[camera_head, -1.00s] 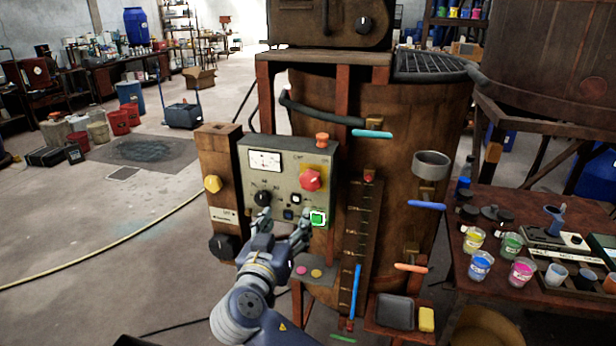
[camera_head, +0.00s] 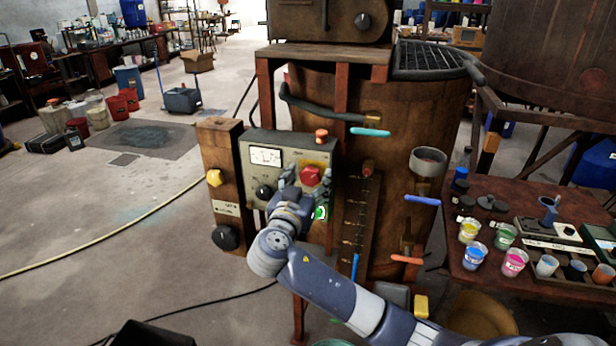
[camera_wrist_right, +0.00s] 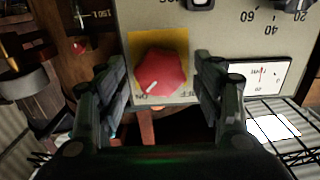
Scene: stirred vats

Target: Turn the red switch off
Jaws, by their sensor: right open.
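The red switch (camera_head: 311,175) is a rotary knob on the upper right of the grey control panel (camera_head: 266,143). In the right wrist view the red switch (camera_wrist_right: 160,72) sits on a yellow plate, its white mark towards the lower-left label, which looks like ON. My right gripper (camera_head: 309,181) is open, its fingers either side of the knob. In the wrist view the right gripper's fingertips (camera_wrist_right: 161,66) flank the knob with gaps on both sides. In the head view the gripper hides part of the lower panel. My left gripper is not in view.
A yellow knob (camera_head: 214,178) is on the post to the left. A cup table (camera_head: 481,290) stands right.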

